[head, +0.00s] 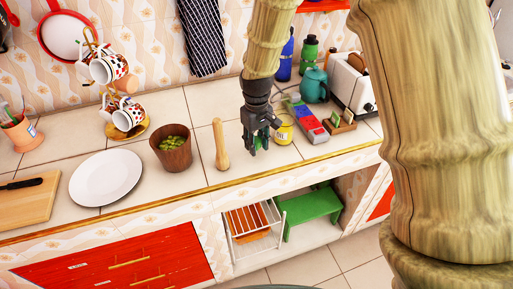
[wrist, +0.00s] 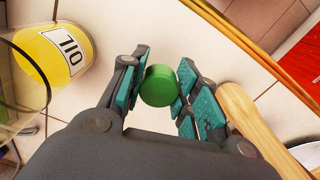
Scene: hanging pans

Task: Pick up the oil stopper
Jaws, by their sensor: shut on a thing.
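The oil stopper (wrist: 160,86) is a small green cylinder. In the wrist view it sits between the teal pads of my gripper (wrist: 158,92), which is shut on it. In the head view my gripper (head: 257,146) points down over the counter, with a bit of green between its fingers. The oil bottle (wrist: 58,55), yellow with a label reading OIL, is at the upper left of the wrist view. In the head view the yellow bottle (head: 284,132) stands just right of my gripper.
A wooden pestle-like piece (head: 220,144) stands left of my gripper, beside a wooden cup (head: 171,148) with green contents. A red and grey box (head: 309,121), a teal kettle (head: 314,86) and a toaster (head: 352,84) stand to the right. A white plate (head: 106,177) lies farther left.

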